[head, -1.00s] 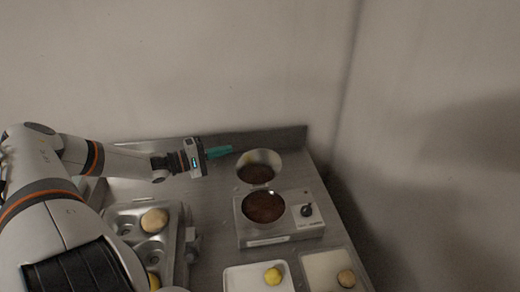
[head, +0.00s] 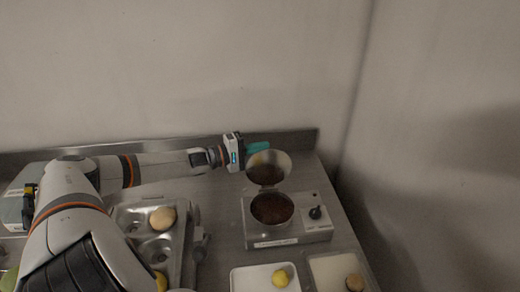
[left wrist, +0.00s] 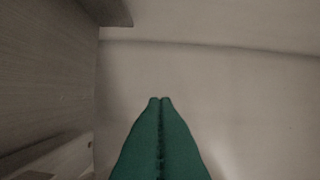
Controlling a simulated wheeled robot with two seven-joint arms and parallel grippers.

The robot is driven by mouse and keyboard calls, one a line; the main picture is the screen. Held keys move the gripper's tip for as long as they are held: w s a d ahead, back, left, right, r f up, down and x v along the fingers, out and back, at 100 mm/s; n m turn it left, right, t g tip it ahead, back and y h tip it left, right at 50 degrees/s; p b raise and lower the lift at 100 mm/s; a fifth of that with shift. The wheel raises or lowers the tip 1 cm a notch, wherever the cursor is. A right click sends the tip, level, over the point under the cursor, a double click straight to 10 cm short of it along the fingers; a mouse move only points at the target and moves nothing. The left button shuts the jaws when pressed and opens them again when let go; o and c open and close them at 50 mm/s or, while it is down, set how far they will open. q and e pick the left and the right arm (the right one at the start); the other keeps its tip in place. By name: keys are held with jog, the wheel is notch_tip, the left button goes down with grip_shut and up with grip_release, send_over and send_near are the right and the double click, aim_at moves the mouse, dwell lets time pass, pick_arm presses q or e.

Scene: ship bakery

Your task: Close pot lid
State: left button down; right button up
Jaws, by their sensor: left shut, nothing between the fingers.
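The pot (head: 272,209) is a round vessel with dark brown contents, set in a square metal unit with a black knob (head: 315,213). Its lid (head: 283,160) stands raised and open behind it, with a shiny inner face that mirrors the brown contents. My left gripper (head: 258,147) has green fingers and is shut and empty. In the head view its fingertips are at the lid's upper left edge; I cannot tell whether they touch it. In the left wrist view the closed fingers (left wrist: 160,102) point at a plain pale surface. My right gripper is not in view.
A metal muffin tray (head: 183,235) with several cups and round dough pieces lies at left, under my left arm. Two pale trays (head: 240,283) (head: 322,267) stand in front of the unit, holding a yellow piece and a brown one. A raised counter edge and wall lie behind.

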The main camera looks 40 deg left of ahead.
aim_at(268, 165)
pick_arm(q)
jog(key=shift+s+d+r+p, duration=0.15)
jog(key=shift+s+d+p, duration=0.9)
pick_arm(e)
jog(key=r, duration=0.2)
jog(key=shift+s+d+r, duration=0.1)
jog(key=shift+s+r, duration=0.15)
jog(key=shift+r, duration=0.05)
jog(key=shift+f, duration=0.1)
